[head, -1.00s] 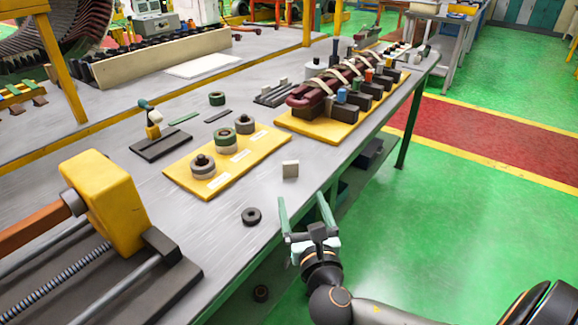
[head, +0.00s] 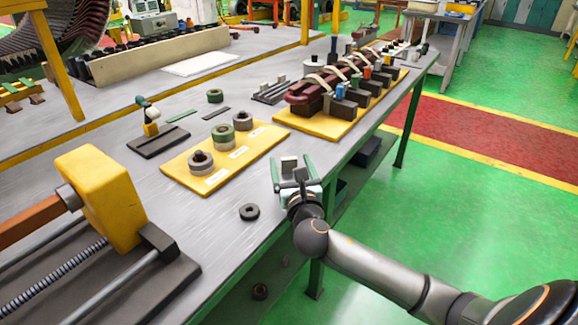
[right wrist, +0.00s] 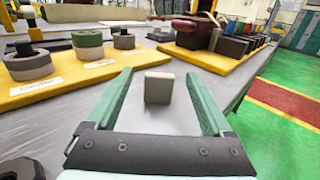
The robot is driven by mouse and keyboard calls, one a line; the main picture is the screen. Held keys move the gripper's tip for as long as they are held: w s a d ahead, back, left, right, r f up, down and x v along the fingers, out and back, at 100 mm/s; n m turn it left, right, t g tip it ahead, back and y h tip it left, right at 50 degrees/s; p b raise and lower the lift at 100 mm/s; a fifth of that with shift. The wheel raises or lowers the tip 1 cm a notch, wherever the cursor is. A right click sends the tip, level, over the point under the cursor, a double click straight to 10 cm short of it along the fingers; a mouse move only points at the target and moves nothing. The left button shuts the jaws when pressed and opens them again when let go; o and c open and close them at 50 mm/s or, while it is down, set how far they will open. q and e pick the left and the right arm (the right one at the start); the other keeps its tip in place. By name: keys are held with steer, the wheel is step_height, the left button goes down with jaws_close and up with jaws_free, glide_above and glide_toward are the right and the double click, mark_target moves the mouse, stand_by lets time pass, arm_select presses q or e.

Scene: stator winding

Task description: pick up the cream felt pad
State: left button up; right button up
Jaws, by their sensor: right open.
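The cream felt pad (head: 288,166) is a small pale grey-cream block standing upright near the table's right edge. My right gripper (head: 290,158) is open around it in the head view, with a finger to each side. In the right wrist view the pad (right wrist: 158,88) stands between the two green fingers (right wrist: 159,75), closer to their tips, with a gap on both sides. The gripper's palm hides the pad's lower part in the head view. My left gripper is in neither view.
A yellow board (head: 191,182) with several round rolls lies left of the pad. A second yellow board (head: 315,130) with a dark red coil stands behind it. A black ring (head: 249,212) lies in front. Bare metal table surrounds the pad.

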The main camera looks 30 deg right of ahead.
steer(key=shift+c, duration=0.3)
jaws_close()
stand_by(0.4)
